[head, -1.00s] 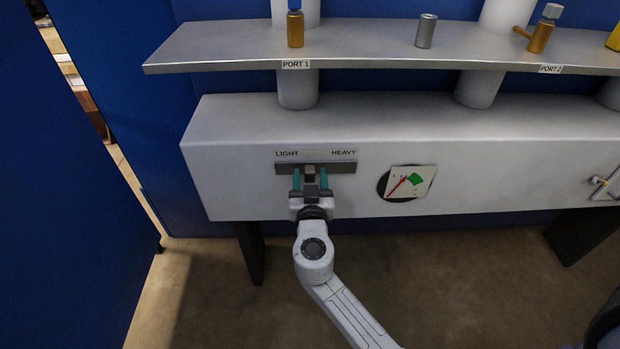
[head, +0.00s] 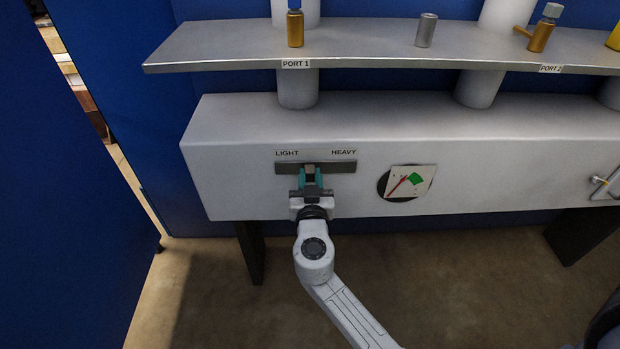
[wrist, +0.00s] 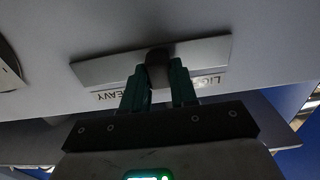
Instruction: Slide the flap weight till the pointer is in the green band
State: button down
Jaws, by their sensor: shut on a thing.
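The flap weight is a small dark knob (wrist: 158,62) on a grey slide rail (head: 343,167), between the LIGHT and HEAVY labels and left of the rail's middle. My gripper (head: 310,175) has its green fingers shut on the knob; the fingers also show at both sides of it in the wrist view. In the head view the fingers largely hide the knob. The dial (head: 407,182) to the right has a red pointer (head: 397,188) toward the lower left, apart from the green band (head: 416,178) at the upper right.
The rail is on the front of a long white box (head: 240,175). Above it is a grey shelf (head: 370,48) with brass fittings (head: 295,30) and a grey cylinder (head: 426,30). A blue wall (head: 70,200) stands at the left.

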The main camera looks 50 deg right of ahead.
jog(key=shift+s+d+f+b, duration=0.2)
jog(key=shift+s+d+b, duration=0.75)
jog(key=shift+s, duration=0.25)
jog(key=shift+s+d+r, duration=0.1)
jog(key=shift+s+r, duration=0.05)
jog(key=shift+s, duration=0.05)
jog(key=c, duration=0.9)
grip_release()
jog(key=b+v, duration=0.1)
jog(key=v, duration=0.9)
jog(key=shift+s+a, duration=0.25)
jog(key=shift+a, duration=0.1)
